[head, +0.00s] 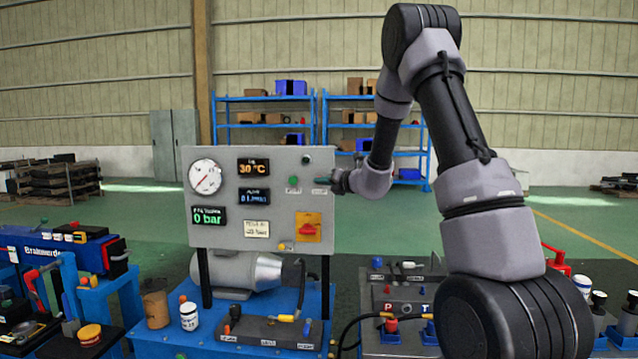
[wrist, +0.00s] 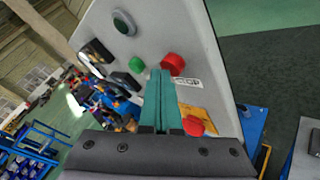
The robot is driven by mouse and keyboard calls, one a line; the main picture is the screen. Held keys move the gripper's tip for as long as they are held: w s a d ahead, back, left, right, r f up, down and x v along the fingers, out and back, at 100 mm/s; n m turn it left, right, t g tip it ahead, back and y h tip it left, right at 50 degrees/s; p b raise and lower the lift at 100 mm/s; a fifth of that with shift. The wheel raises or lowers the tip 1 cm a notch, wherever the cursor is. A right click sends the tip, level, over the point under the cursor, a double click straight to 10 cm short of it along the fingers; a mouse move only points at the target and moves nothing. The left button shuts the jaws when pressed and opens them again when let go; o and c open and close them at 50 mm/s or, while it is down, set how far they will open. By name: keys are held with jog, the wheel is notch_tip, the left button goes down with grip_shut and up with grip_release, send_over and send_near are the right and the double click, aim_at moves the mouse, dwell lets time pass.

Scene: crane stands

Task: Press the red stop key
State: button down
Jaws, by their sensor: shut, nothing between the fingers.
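My gripper (head: 322,181) is shut and empty, in front of the panel's right side. In the wrist view its teal fingers (wrist: 160,76) reach toward the panel, with their tips just beside the red key and partly overlapping it. I cannot tell whether they touch it. In the head view the red key is hidden behind my gripper.
A green key (head: 293,180) sits left of the fingertips. Below is a red rotary switch on a yellow plate (head: 307,227), also in the wrist view (wrist: 194,126). A dark lamp (head: 306,160) is above. A blue bench (head: 150,340) carries the panel.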

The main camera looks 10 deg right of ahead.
jog(key=shift+s+a, duration=0.2)
jog(key=shift+s, duration=0.45)
jog(key=shift+s, duration=0.1)
jog(key=shift+s+a, duration=0.25)
jog(key=shift+s, duration=0.5)
jog(key=shift+s+a, duration=0.3)
jog(key=shift+s, duration=0.45)
jog(key=shift+s+a, duration=0.25)
jog(key=shift+s, duration=0.5)
